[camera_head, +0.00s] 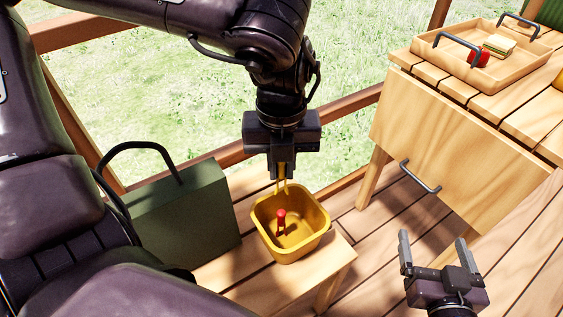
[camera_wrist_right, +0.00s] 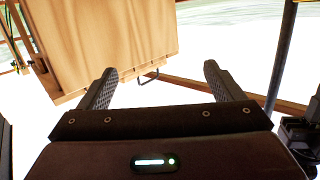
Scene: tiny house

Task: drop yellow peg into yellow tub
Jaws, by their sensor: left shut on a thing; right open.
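The yellow tub (camera_head: 318,216) stands on a low wooden bench, with a red peg (camera_head: 281,222) inside it. My left gripper (camera_head: 281,172) points down over the tub's back rim. It is shut on a thin yellow thing, seemingly the yellow peg (camera_head: 282,187), whose lower end hangs at or just above the back rim; I cannot tell if it touches. The fingers hide much of it. My right gripper (camera_head: 436,252) is open and empty over the deck at lower right. Its two fingers also show in the right wrist view (camera_wrist_right: 158,85).
A green box (camera_head: 180,215) with a dark handle stands left of the tub on the bench (camera_head: 338,262). Open deck lies between.

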